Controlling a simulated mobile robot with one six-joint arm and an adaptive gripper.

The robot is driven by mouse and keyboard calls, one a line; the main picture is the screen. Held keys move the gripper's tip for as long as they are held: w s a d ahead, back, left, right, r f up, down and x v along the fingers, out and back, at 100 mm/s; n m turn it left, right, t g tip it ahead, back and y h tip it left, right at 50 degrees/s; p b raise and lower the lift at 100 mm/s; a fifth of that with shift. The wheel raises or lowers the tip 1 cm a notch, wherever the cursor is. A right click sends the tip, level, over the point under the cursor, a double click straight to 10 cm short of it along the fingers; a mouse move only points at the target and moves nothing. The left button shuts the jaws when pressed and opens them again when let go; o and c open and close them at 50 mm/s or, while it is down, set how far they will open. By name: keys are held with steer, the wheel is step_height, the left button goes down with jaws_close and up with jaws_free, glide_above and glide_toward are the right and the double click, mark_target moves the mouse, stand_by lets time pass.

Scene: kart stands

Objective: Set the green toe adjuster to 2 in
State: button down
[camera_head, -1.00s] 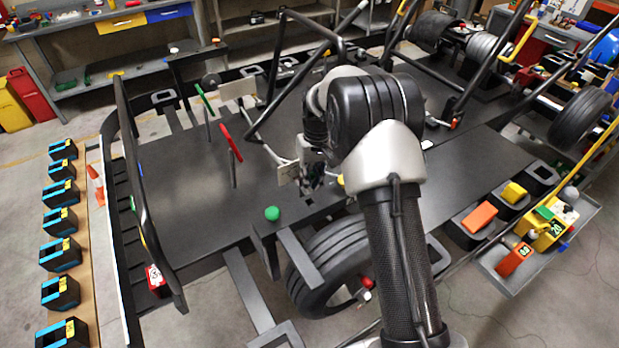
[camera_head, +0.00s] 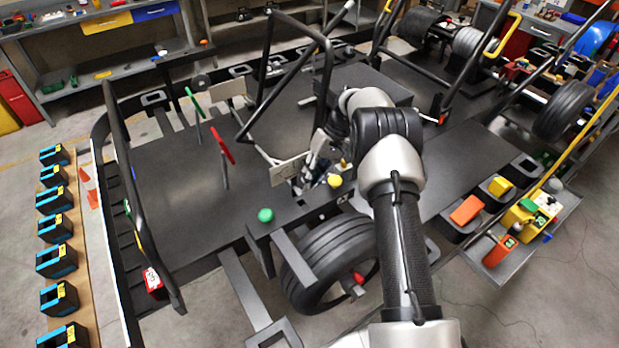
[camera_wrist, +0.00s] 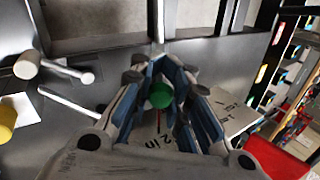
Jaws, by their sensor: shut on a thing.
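The green toe adjuster's round knob (camera_wrist: 160,95) shows in the wrist view between the fingers of my gripper (camera_wrist: 163,92), which is shut on it. Just below the knob a thin red line stands over a pale scale plate marked "2 in" (camera_wrist: 165,143). More of the plate (camera_wrist: 232,112), with another partly readable mark, shows to the right of the fingers. In the head view my gripper (camera_head: 312,172) is beside a pale plate (camera_head: 289,168), and the held knob is hidden there.
A separate green ball (camera_head: 265,215) and a yellow knob (camera_head: 336,181) are close by on the kart. Dark frame tubes (camera_head: 325,85) rise behind my gripper. The flat black floor panel (camera_head: 185,200) is mostly clear.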

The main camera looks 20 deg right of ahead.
steer(key=c, duration=1.5)
jaws_free()
steer(key=shift+o, duration=0.2)
steer(key=v, duration=1.2)
